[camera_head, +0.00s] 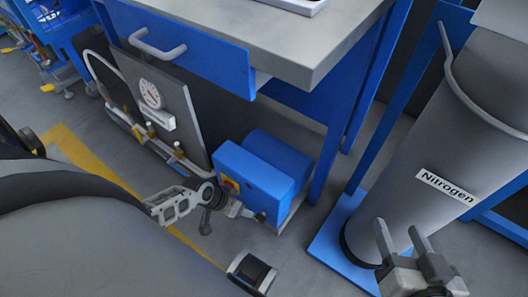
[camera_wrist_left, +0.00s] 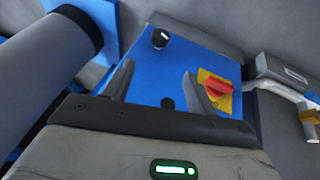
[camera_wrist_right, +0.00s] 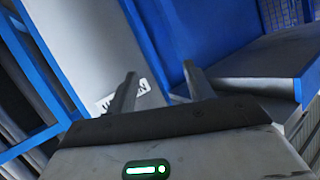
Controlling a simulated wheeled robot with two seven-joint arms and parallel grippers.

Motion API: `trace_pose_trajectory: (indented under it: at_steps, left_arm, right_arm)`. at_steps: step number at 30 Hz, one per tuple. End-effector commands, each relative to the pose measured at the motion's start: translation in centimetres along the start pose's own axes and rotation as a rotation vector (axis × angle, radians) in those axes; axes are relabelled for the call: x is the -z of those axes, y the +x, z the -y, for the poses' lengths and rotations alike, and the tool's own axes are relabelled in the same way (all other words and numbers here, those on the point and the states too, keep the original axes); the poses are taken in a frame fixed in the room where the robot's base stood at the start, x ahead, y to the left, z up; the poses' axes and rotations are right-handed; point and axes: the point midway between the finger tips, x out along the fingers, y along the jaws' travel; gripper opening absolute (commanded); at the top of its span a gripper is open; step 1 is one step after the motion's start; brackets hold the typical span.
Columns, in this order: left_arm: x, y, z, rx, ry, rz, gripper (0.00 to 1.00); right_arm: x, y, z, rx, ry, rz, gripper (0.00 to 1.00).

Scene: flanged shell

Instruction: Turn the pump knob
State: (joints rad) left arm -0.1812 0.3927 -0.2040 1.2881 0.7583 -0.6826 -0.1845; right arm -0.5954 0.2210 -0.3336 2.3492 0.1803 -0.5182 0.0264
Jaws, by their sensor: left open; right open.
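The blue pump box (camera_head: 255,175) stands low on the floor beside the table leg. In the left wrist view its blue face (camera_wrist_left: 140,80) carries a round black knob (camera_wrist_left: 160,38) with a white mark and a red knob (camera_wrist_left: 217,87) on a yellow plate. The red knob also shows small in the head view (camera_head: 230,185). My left gripper (camera_wrist_left: 157,69) is open and empty before this face; the black knob lies beyond its fingertips, the red knob beside one finger. My right gripper (camera_head: 402,233) is open and empty in front of the nitrogen cylinder.
The grey nitrogen cylinder (camera_head: 448,150) stands on a blue base (camera_head: 335,235) at right. A table (camera_head: 290,40) with a blue drawer (camera_head: 195,50) overhangs the pump. A gauge panel (camera_head: 165,85) with hoses (camera_head: 120,112) stands left of the box. Grey floor lies between box and cylinder.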

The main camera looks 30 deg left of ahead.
Motion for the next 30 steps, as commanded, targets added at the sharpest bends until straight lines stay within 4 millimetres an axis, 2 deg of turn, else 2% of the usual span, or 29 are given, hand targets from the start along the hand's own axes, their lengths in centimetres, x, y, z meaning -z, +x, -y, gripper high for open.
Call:
trace_pose_trajectory:
  at_steps: [1, 12, 18, 24, 30]
  left_arm:
    - [0.0, 1.2, 0.0, -0.001, 0.0, -0.002, 0.57]
    - [-0.1, 9.4, 0.1, 0.0, 0.0, -0.003, 0.57]
    - [0.0, 13.0, 0.1, 0.001, 0.002, -0.003, 0.57]
    - [0.1, 14.4, 0.0, 0.001, 0.003, -0.003, 0.57]
    - [0.2, 14.6, 0.0, 0.001, 0.003, -0.003, 0.57]
  right_arm:
    - [-0.2, 0.0, 0.1, 0.007, -0.001, -0.019, 0.52]
    - [1.1, 0.6, 1.4, 0.116, 0.168, -0.173, 0.52]
    - [2.2, 0.5, 2.1, 0.184, 0.253, -0.253, 0.52]
    - [4.8, 0.6, 1.7, 0.183, 0.134, -0.39, 0.52]
    - [5.5, 0.4, 1.7, 0.182, 0.106, -0.424, 0.52]
